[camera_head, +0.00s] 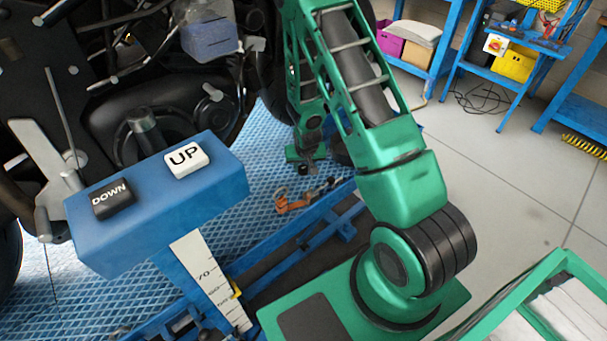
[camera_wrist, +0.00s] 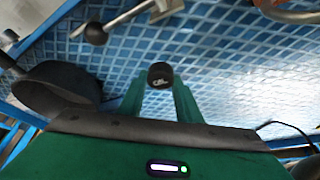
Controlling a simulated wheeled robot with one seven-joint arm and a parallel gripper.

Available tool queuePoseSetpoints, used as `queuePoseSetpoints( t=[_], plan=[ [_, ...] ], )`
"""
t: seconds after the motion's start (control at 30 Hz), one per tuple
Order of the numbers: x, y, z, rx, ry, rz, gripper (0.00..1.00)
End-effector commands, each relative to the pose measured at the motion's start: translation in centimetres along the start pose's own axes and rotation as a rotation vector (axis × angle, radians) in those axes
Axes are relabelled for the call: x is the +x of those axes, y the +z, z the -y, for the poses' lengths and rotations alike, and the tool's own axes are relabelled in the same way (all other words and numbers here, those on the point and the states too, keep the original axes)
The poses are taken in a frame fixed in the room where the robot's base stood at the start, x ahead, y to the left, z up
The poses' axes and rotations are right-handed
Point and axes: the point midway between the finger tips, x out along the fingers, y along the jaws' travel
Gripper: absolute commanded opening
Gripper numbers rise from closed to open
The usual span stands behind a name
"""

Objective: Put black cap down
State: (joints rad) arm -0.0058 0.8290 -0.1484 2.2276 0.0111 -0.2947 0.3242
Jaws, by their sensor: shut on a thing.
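The black cap (camera_wrist: 160,75) is a small round piece with light markings on its top. It sits between the two green fingertips of my gripper (camera_wrist: 160,84) in the wrist view, and the gripper is shut on it. In the head view my gripper (camera_head: 305,160) is low over the blue patterned platform (camera_head: 262,165), and a small dark piece at its tip looks like the cap. I cannot tell whether the cap touches the platform.
An orange tool (camera_head: 306,196) lies near the platform's edge, close to the gripper. A motorcycle (camera_head: 120,105) stands behind and left. A blue control box (camera_head: 150,205) with UP and DOWN buttons stands in front. Blue workbenches (camera_head: 525,40) are at the back right, with open floor before them.

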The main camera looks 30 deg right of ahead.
Motion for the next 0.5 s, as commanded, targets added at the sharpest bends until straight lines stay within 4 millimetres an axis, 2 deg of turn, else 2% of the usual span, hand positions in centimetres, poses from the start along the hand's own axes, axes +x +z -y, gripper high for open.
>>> queuePoseSetpoints(
  t=[0.17,0.4,0.5],
  plan=[
    [0.9,0.3,-0.2,-0.001,0.0,0.003,0.0],
    [3.6,1.4,-0.1,-0.003,-0.001,0.002,0.0],
    [3.9,1.5,0.0,-0.002,-0.001,0.0,0.0]
  ],
)
